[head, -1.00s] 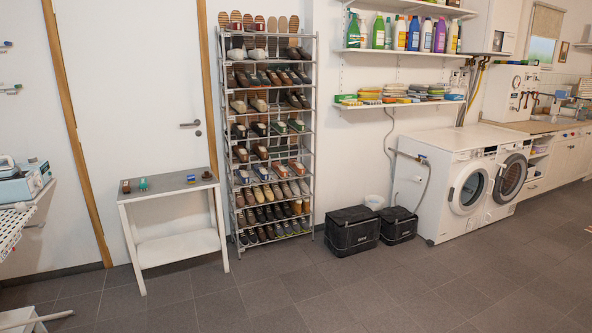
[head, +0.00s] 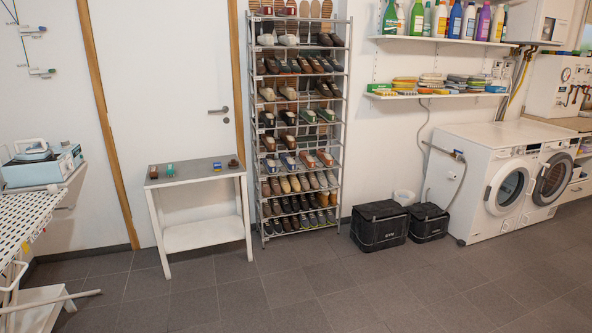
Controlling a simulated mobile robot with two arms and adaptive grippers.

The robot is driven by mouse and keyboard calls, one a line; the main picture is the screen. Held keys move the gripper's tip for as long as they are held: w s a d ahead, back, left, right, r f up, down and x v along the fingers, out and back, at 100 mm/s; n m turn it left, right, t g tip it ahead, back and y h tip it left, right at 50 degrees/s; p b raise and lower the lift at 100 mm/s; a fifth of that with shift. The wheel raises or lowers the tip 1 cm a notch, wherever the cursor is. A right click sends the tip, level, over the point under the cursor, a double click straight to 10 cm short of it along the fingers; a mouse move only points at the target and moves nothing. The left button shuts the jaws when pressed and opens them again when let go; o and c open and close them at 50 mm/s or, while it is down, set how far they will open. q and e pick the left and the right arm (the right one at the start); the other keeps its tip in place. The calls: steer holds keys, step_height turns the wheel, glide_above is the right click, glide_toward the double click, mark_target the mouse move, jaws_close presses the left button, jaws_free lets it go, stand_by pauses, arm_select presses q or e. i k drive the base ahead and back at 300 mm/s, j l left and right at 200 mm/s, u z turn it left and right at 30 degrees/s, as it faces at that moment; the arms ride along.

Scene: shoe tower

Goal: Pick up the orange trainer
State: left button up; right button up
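A tall silver shoe rack (head: 345,120) stands against the wall, with pairs of shoes on its many shelves. An orange-red pair, the likeliest orange trainer (head: 325,158), sits on a middle-lower shelf at the right, beside a blue pair (head: 288,161). The shoes are too small to tell their type for certain. Neither of my grippers is in view.
A small grey-topped table (head: 195,171) with a few small items stands left of the rack. Two black crates (head: 379,228) stand right of it, then washing machines (head: 495,180). An ironing board (head: 30,215) is at the left. The tiled floor in front is clear.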

mark_target(323, 155)
steer(key=i+l+z, duration=0.1)
steer(key=i+z, duration=0.35)
steer(key=i, duration=2.05)
